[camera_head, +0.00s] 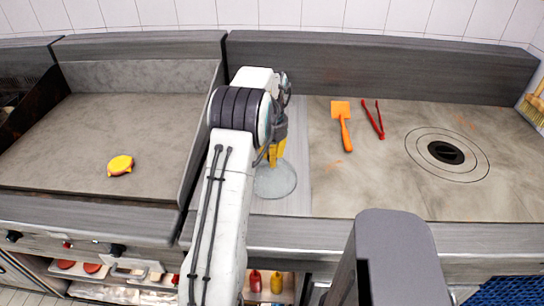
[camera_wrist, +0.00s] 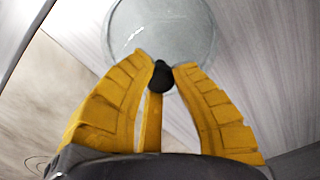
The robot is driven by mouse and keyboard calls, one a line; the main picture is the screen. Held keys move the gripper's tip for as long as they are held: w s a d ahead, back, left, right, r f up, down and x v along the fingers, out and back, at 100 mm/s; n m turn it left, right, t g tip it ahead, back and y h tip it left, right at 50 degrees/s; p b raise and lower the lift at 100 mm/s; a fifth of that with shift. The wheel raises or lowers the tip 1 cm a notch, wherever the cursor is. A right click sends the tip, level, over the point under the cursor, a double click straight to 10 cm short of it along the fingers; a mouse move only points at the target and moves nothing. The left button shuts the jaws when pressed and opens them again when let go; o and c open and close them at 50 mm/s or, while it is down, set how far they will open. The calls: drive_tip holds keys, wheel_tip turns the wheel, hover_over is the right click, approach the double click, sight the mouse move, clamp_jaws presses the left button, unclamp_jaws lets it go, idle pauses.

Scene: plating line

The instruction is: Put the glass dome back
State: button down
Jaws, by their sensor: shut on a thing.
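The glass dome (camera_head: 275,182) is a clear, greyish round cover in the middle of the head view, over the light grey counter strip. It also shows at the top of the wrist view (camera_wrist: 165,30) as a translucent disc with a black knob (camera_wrist: 160,76). My gripper (camera_head: 276,155) has yellow fingers and points down above the dome. In the wrist view the fingers (camera_wrist: 161,72) are shut on the black knob. I cannot tell whether the dome touches the counter or hangs just above it.
A yellow-and-red burger-like item (camera_head: 120,165) lies on the left griddle (camera_head: 60,130). An orange spatula (camera_head: 342,122) and red tongs (camera_head: 374,119) lie right of the dome. A round black-centred burner (camera_head: 446,153) is farther right. Bottles (camera_head: 255,281) stand on a shelf below.

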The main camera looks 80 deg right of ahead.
drive_tip(key=shift+f, duration=0.1)
drive_tip(key=c, duration=1.2)
unclamp_jaws()
wheel_tip(320, 180, up, 12)
drive_tip(key=p, duration=0.1)
